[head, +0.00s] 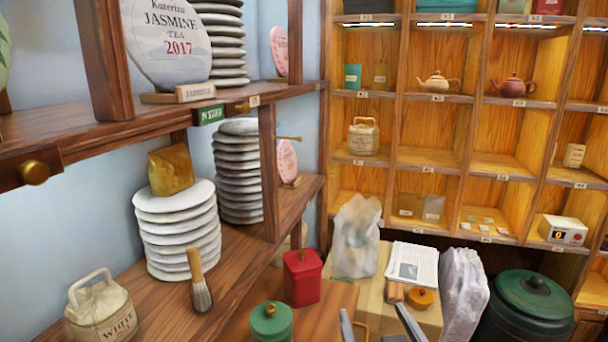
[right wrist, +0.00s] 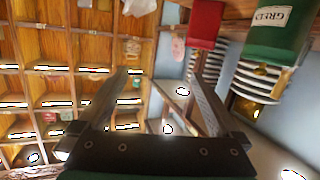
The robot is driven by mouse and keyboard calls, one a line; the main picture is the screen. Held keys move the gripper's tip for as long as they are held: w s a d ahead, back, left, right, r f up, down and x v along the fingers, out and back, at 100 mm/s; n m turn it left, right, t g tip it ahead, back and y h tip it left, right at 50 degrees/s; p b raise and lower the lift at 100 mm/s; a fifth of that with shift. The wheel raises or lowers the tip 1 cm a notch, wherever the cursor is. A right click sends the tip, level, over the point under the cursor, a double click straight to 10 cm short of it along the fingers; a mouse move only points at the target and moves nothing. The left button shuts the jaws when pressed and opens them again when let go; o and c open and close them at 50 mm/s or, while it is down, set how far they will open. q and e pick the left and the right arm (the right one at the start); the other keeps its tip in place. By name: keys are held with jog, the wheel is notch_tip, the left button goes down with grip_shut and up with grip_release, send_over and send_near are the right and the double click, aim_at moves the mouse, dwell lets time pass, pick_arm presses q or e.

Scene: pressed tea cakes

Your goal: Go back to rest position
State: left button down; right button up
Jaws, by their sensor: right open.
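My right gripper (head: 373,312) shows at the bottom edge of the head view, its two dark fingers spread apart with nothing between them. It also shows open and empty in the right wrist view (right wrist: 158,75). It is in front of a box with papers (head: 412,262) and to the right of a green canister (head: 272,322) and a red canister (head: 302,276). My left gripper is in neither view.
A wrapped white item (head: 357,237) and a grey cloth bag (head: 462,288) stand near the box. A dark green bin (head: 530,308) is at right, below the cubby shelving (head: 497,164).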

jog(key=s+d+f+g, duration=0.3)
jog(key=s+f+g, duration=0.3)
jog(key=s+f, duration=0.35)
jog(key=s+d+f+g, duration=0.2)
jog(key=s+f+g, duration=0.4)
jog(key=s+f, duration=0.4)
jog(key=s+f+n+g+b, duration=0.1)
jog(key=s+f, duration=0.1)
jog(key=f, duration=1)
jog(key=s+f+g, duration=0.1)
jog(key=s+f, duration=0.2)
jog(key=f, duration=0.9)
jog(key=s+d+f, duration=0.3)
jog(key=s+f, duration=1)
jog(key=s, duration=0.1)
jog(key=shift+s+g+h+b, duration=0.15)
jog(key=shift+g+h+b, duration=0.15)
jog(key=shift+g+b, duration=0.1)
